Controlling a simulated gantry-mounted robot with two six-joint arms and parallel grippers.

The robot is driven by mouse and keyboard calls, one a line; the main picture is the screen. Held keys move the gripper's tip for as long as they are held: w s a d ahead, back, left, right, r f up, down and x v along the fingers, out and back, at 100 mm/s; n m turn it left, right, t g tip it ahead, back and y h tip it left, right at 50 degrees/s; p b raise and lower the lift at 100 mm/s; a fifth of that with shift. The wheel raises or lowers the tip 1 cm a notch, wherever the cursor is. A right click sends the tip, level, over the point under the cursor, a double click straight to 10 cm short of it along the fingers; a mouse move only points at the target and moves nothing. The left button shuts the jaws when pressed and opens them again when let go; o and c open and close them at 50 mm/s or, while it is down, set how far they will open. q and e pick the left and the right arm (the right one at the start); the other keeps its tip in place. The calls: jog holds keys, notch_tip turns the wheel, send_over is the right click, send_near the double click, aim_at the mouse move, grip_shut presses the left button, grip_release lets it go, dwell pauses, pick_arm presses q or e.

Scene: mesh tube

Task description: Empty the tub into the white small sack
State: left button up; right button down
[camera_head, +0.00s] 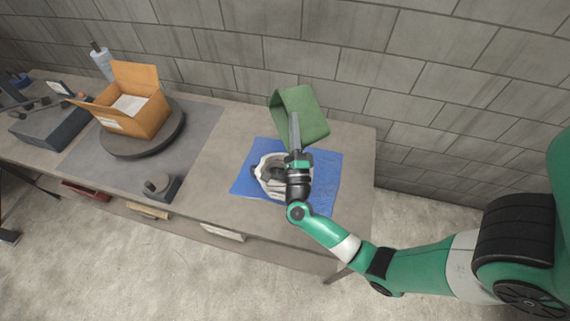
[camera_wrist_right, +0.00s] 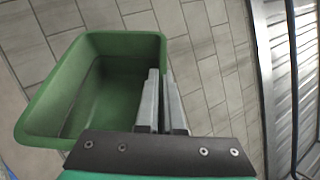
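The green tub (camera_head: 305,110) is tilted on its side in the air, near the back edge of the table above the blue mat. My right gripper (camera_head: 295,130) is shut on the tub's side wall. In the right wrist view the fingers (camera_wrist_right: 160,105) pinch the wall of the tub (camera_wrist_right: 85,95), whose visible inside looks empty. The white small sack (camera_head: 259,174) sits on the blue mat (camera_head: 327,170), below and in front of the tub. My right wrist partly covers the sack, and its mouth looks dark inside. My left gripper is not in view.
A cardboard box (camera_head: 148,117) stands open on a dark round turntable (camera_head: 150,146) at the left. A small dark block (camera_head: 162,187) lies near the table's front edge. A block wall (camera_head: 345,75) rises behind the table. Bare tabletop shows around the mat.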

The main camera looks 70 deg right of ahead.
aim_at(322, 119)
jog(key=shift+s+d+m+g, duration=0.25)
jog(key=shift+d+m+g, duration=0.05)
jog(key=shift+m+g, duration=0.1)
jog(key=s+d+m+g+p, duration=0.1)
jog(key=d+m, duration=0.1)
jog(key=s+d+f+m+g+y+p, duration=0.1)
jog(key=s+d+m, duration=0.1)
jog(key=s+d+f+m+g+p, duration=0.1)
jog(key=s+d+m+g+p, duration=0.1)
jog(key=m, duration=0.1)
jog(key=shift+s+d+f, duration=0.2)
jog(key=shift+d+f, duration=0.05)
jog(key=shift+d, duration=0.05)
jog(key=s+d+f+m+y+p, duration=0.6)
jog(key=s+d+f+m+p, duration=0.2)
jog(key=d+f+p, duration=0.1)
jog(key=shift+d+f+m+y+p, duration=0.35)
jog(key=shift+d+f, duration=0.2)
jog(key=shift+f, duration=0.55)
